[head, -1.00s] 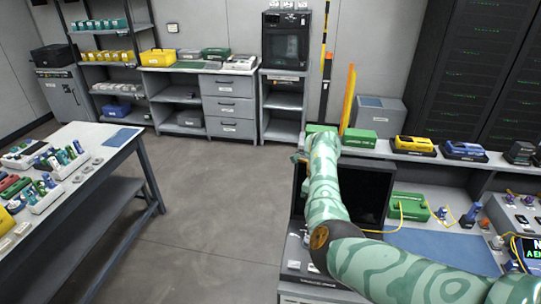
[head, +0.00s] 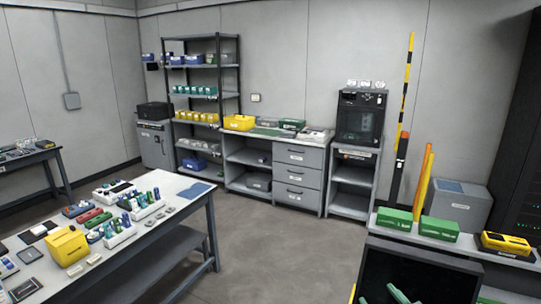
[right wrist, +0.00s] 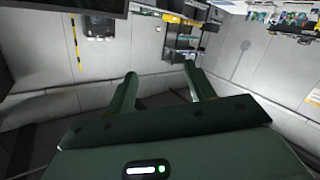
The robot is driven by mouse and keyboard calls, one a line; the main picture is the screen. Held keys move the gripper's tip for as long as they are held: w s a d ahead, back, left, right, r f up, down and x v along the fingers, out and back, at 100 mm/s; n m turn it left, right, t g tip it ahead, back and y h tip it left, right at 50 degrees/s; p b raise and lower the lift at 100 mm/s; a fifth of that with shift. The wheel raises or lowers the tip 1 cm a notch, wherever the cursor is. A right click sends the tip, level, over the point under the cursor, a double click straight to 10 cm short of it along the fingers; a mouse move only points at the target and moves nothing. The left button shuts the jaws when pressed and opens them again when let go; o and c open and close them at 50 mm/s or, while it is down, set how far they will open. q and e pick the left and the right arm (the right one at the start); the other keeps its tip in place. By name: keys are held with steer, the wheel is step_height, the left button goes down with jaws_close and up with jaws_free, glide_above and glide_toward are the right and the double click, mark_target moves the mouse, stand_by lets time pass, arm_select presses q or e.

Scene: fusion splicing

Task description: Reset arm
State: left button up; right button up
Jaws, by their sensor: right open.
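My right gripper (head: 398,294) shows only as small green finger pieces at the bottom edge of the head view, in front of a dark screen-like panel (head: 425,270). In the right wrist view my right gripper (right wrist: 160,84) has its two green fingers spread wide apart. Nothing is between them. The rest of my right arm is out of the head view. My left gripper is in neither view.
A worktable (head: 150,248) with a yellow box (head: 67,246) and small parts stands at left. Green cases (head: 438,229) and a yellow device (head: 504,243) sit on the right bench's upper shelf. Cabinets (head: 298,178) line the back wall. The floor (head: 285,255) between is clear.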

steer(key=s+d+f+n+g+h, duration=0.1)
steer(key=s+f+g+h, duration=0.3)
steer(key=s, duration=0.6)
steer(key=s+d+f+n+g+h, duration=0.1)
steer(key=s+f+g, duration=0.4)
steer(key=s, duration=0.6)
steer(key=s+a+f+g+y+b, duration=0.1)
steer(key=s+a+f+g+b, duration=0.1)
steer(key=f, duration=1.3)
steer(key=s+a+f+g+y+b, duration=0.1)
steer(key=s+a+f+y+b, duration=0.15)
steer(key=f, duration=1.15)
steer(key=s+f+m+g+b, duration=0.3)
steer(key=s+f, duration=1.6)
steer(key=shift+f+y, duration=0.15)
steer(key=shift+y, duration=0.2)
